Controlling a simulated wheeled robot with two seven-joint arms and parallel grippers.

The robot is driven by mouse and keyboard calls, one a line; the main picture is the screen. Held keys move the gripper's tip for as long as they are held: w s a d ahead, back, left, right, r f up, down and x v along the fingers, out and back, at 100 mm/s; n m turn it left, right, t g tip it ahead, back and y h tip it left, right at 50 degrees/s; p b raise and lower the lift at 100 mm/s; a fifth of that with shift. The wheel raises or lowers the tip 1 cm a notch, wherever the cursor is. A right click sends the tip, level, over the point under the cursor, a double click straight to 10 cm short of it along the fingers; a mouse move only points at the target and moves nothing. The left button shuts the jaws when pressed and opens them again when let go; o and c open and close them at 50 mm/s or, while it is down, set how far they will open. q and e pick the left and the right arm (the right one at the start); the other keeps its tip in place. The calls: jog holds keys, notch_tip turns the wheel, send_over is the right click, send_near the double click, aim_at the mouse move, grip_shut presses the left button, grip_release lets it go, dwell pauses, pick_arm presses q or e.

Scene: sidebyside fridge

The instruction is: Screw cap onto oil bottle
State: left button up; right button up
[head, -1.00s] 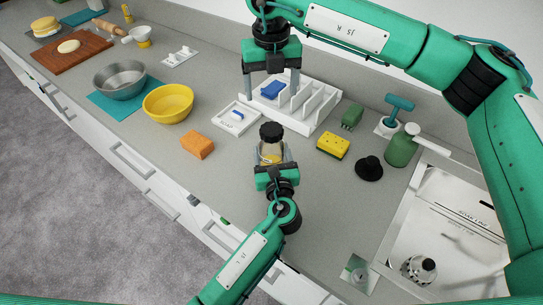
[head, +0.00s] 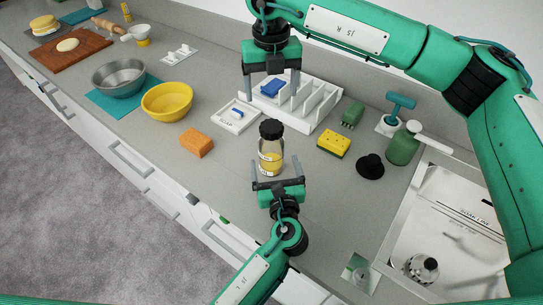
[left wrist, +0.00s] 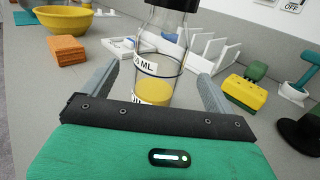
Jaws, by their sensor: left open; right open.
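The oil bottle (head: 270,160) stands upright on the counter, clear glass with yellow oil and a white label. A black cap (head: 271,128) sits on its top. My left gripper (head: 276,168) is open, low in front of the bottle; in the left wrist view the bottle (left wrist: 158,75) stands ahead, between the open fingers. I cannot tell whether they touch it. My right gripper (head: 271,90) is open and empty, pointing down above the white divided rack behind the bottle.
The white rack (head: 318,110) and soap tray (head: 236,116) are behind the bottle. An orange sponge (head: 197,142) and yellow bowl (head: 167,101) lie left. A yellow sponge (head: 334,144), black knob-topped disc (head: 370,165) and green soap bottle (head: 403,148) stand right, before the sink (head: 450,225).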

pick_arm(q)
jog(key=s, duration=0.2)
jog(key=s+d+b, duration=0.1)
jog(key=s, duration=0.5)
jog(key=shift+s+d, duration=0.15)
